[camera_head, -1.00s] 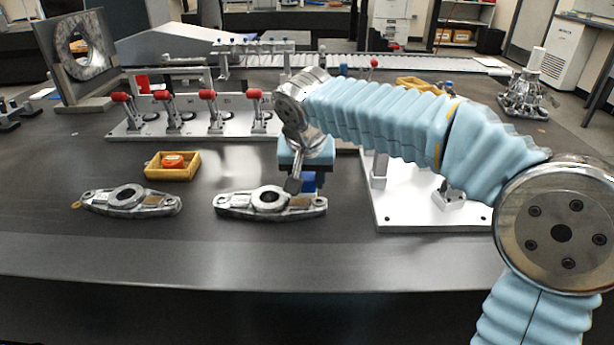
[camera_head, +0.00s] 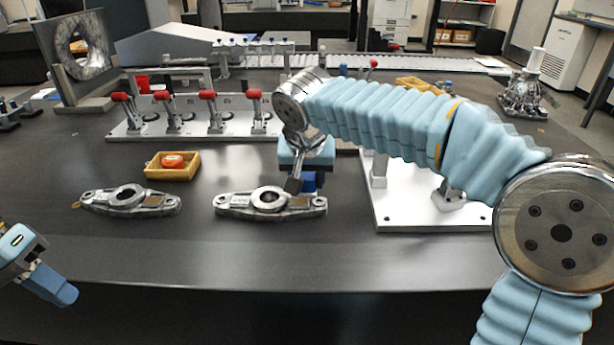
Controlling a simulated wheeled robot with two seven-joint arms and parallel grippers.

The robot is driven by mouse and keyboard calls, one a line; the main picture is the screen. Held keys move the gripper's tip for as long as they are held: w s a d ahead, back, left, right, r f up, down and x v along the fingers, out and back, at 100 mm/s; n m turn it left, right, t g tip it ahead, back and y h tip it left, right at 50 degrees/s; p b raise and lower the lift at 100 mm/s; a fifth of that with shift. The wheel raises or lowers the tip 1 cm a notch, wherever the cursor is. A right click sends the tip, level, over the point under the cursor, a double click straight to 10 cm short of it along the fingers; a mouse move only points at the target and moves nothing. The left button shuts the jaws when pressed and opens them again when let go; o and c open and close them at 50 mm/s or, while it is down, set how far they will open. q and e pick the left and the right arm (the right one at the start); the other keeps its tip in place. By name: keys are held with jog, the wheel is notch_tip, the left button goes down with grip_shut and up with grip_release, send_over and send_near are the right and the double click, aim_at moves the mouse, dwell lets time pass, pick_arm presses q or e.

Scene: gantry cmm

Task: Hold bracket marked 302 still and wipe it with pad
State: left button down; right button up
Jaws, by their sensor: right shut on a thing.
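A silver bracket (camera_head: 232,203) with a round central hole lies flat on the dark table, left of the white plate. A similar bracket (camera_head: 100,200) lies to its left. Each has a small pale label, too small to read, so I cannot tell which is 302. My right gripper (camera_head: 301,186) reaches down at the right half of the nearer-centre bracket and is shut on it; the contact is partly hidden. My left gripper (camera_head: 52,285) is at the lower left edge, apart from both brackets; its jaw gap is not visible. An orange item (camera_head: 173,161), possibly the pad, sits in a yellow tray.
The yellow tray (camera_head: 186,174) stands behind the brackets. A fixture with red-handled clamps (camera_head: 200,130) is further back. A white plate (camera_head: 400,215) lies under my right arm. The table front is clear.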

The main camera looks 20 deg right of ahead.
aim_at(224, 198)
pick_arm(q)
jog(key=w+d, duration=0.1)
jog(key=w, duration=0.1)
jog(key=w+d+t+y, duration=0.1)
jog(key=w+d, duration=0.1)
jog(key=w, duration=0.1)
jog(key=w+d+y, duration=0.1)
jog(key=w+d, duration=0.1)
jog(key=shift+w+r, duration=0.2)
jog(key=w+d+t, duration=0.1)
jog(key=w+d, duration=0.1)
jog(key=w+d+r+y, duration=0.1)
jog(key=w+d, duration=0.1)
jog(key=w+d+t, duration=0.1)
jog(key=w+d, duration=0.1)
jog(key=shift+w+d+r+t+y, duration=0.1)
jog(key=shift+d+r+t+y, duration=0.2)
jog(key=shift+y, duration=0.1)
jog(key=w+d+r+t, duration=0.1)
jog(key=d, duration=0.3)
jog(key=w+d+r+t, duration=0.1)
jog(key=w+d, duration=0.1)
jog(key=d, duration=0.2)
jog(key=w+d+r+t, duration=0.1)
jog(key=w+d+r, duration=0.1)
jog(key=d, duration=0.3)
jog(key=shift+w+t, duration=0.2)
jog(key=shift+t, duration=0.2)
jog(key=shift+d, duration=0.25)
jog(key=shift+f, duration=2.6)
